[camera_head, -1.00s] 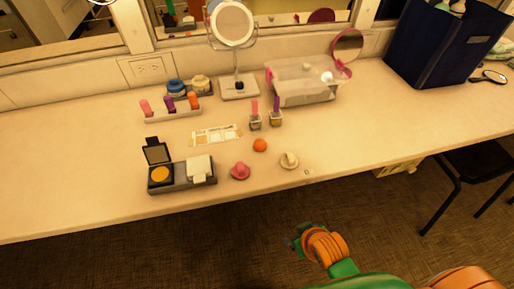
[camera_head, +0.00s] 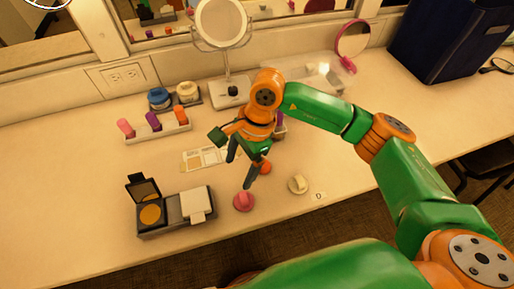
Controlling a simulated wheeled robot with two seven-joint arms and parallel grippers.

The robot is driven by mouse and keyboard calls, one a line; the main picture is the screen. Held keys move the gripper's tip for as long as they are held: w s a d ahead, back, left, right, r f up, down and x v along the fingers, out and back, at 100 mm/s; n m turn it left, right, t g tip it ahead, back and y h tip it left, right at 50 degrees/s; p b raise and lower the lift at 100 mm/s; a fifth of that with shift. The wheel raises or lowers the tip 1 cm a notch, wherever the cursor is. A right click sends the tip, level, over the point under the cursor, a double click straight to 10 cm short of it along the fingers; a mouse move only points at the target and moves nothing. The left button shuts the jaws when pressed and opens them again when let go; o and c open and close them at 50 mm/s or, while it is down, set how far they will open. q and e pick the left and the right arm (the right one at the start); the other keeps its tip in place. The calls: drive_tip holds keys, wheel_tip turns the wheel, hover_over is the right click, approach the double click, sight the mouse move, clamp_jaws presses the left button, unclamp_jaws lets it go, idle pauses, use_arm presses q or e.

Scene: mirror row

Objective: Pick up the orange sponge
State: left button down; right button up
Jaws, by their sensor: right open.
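The orange sponge (camera_head: 265,168) sits on the counter, small and round, partly hidden behind a finger of my right gripper. My right gripper (camera_head: 240,171) is open with its fingers pointing down over the counter. In this view its fingertips are just left of the orange sponge. I cannot tell how high above the counter they are or whether they touch it. No left gripper shows.
A pink sponge (camera_head: 244,201) sits close in front of the fingertips, and a cream sponge (camera_head: 298,184) stands to the right. A compact case (camera_head: 152,211), a palette card (camera_head: 205,158), a lipstick holder (camera_head: 158,132) and a round mirror (camera_head: 221,22) stand around. The counter's left is clear.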

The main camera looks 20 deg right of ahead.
sight(265, 165)
drive_tip(key=w+d+h, duration=0.1)
drive_tip(key=d, duration=0.1)
drive_tip(key=w+d+h, duration=0.1)
drive_tip(key=d, duration=0.1)
drive_tip(key=w+d+h, duration=0.1)
drive_tip(key=d, duration=0.2)
drive_tip(key=shift+r+t+h, duration=0.25)
drive_tip(key=shift+t+h, duration=0.05)
drive_tip(key=shift+t, duration=0.1)
drive_tip(key=f, duration=0.1)
drive_tip(key=f+p, duration=0.2)
drive_tip(key=shift+s+a+f, duration=0.1)
drive_tip(key=shift+s+f, duration=0.05)
drive_tip(key=shift+s, duration=0.1)
drive_tip(key=f, duration=0.3)
drive_tip(key=shift+w+f, duration=0.2)
drive_tip(key=shift+w, duration=0.1)
clamp_jaws()
drive_tip(key=shift+r, duration=1.45)
use_arm(q)
drive_tip(key=b, duration=0.2)
drive_tip(key=shift+w+f+b, duration=0.15)
drive_tip(key=shift+f+b, duration=0.1)
drive_tip(key=shift+b, duration=0.05)
use_arm(e)
drive_tip(key=s+a+r, duration=0.2)
drive_tip(key=s+r, duration=0.8)
drive_tip(key=s, duration=0.4)
drive_tip(key=shift+a, duration=0.15)
drive_tip(key=shift+r, duration=0.1)
